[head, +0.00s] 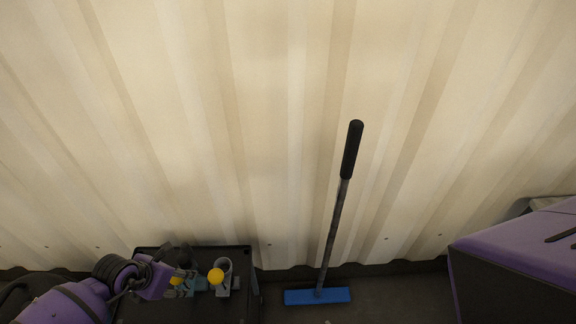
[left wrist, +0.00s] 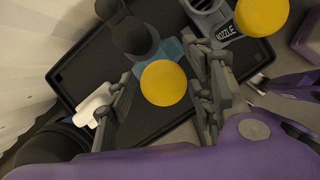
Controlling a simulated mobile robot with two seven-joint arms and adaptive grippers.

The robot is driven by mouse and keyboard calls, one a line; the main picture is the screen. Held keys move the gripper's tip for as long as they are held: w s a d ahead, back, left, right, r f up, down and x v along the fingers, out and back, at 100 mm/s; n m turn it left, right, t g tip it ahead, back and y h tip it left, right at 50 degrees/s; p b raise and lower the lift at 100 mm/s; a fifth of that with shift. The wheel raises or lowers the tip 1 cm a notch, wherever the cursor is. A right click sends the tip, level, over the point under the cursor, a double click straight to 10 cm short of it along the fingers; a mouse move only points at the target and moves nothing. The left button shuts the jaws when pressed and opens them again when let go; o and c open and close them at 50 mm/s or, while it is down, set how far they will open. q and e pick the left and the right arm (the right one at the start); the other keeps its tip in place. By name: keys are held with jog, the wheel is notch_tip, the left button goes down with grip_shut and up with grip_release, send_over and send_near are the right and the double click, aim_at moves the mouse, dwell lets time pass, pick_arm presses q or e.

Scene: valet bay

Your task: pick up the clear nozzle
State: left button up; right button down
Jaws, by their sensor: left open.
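My left gripper (left wrist: 165,65) is open in the left wrist view, with a finger on each side of a round yellow part (left wrist: 163,84). This part appears to sit on a teal piece with a dark cup (left wrist: 135,38) beside it. I cannot tell whether the fingers touch it. To the right, outside the fingers, stands a grey holder labelled NOZZLE (left wrist: 227,28) with another yellow ball (left wrist: 262,12). The grey holder (head: 223,270) also shows in the head view, right of my left gripper (head: 165,277). No part is plainly see-through, so I cannot single out the clear nozzle.
The parts are on a black tray-like surface (head: 242,300) against a cream corrugated wall (head: 270,130). A blue-headed squeegee or brush (head: 317,296) leans on the wall to the right. A purple-topped dark body (head: 520,250) fills the lower right. Dark floor (head: 395,300) between them is clear.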

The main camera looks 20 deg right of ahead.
pick_arm(q)
jog(key=shift+w+d+f, duration=0.15)
jog(key=shift+d+f, duration=0.05)
jog(key=shift+f, duration=0.35)
jog(key=c, duration=1.2)
jog(key=shift+r, duration=0.2)
jog(key=shift+c, duration=0.2)
